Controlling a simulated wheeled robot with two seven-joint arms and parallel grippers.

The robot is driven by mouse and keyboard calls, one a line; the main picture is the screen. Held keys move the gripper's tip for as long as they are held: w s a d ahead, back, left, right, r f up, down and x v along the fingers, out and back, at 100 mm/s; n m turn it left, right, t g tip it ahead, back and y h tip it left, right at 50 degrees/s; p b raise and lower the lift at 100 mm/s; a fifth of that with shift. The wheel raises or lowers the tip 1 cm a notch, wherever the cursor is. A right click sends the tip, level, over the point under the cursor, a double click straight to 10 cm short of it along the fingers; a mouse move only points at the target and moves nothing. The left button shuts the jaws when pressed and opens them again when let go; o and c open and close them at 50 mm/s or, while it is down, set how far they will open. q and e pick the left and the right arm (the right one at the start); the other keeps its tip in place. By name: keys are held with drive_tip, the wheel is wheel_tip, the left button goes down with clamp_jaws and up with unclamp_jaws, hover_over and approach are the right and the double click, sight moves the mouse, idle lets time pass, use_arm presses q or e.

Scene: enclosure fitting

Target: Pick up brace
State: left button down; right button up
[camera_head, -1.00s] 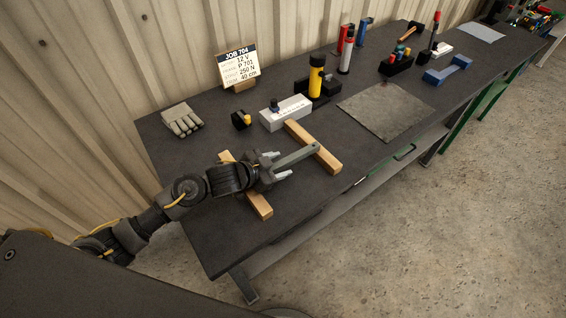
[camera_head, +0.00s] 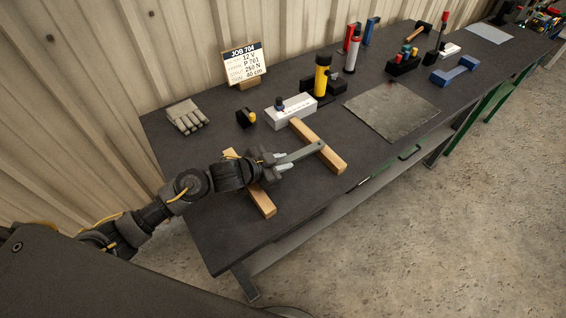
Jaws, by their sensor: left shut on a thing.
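The brace, a grey-green flat bar (camera_head: 308,152), spans two wooden blocks on the dark bench. Its right end is at the far wooden block (camera_head: 324,151). My left gripper (camera_head: 283,160) is shut on the bar, between the two blocks. The gripper and wrist hide the bar's left part, and I cannot tell whether the bar is off the blocks. The near wooden block (camera_head: 262,200) lies partly under my left arm. My right gripper does not show.
A white block (camera_head: 291,110) and a yellow cylinder (camera_head: 322,75) stand behind the wooden blocks. Gloves (camera_head: 186,117) and a job sign (camera_head: 245,64) are near the wall. A grey mat (camera_head: 391,108) and a blue part (camera_head: 455,70) lie to the right.

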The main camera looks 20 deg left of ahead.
sight(281, 162)
use_arm(q)
wheel_tip(281, 162, up, 3)
drive_tip(key=shift+a+r, duration=0.1)
drive_tip(key=s+a+r, duration=0.1)
drive_tip(key=r, duration=0.1)
drive_tip(key=s+a+r, duration=0.1)
drive_tip(key=r, duration=0.1)
drive_tip(key=s+a+r+p, duration=0.1)
drive_tip(key=s, duration=0.1)
drive_tip(key=shift+r, duration=0.4)
drive_tip(key=v, duration=0.9)
drive_tip(key=shift+s+a+f+b, duration=0.3)
drive_tip(key=shift+b, duration=0.1)
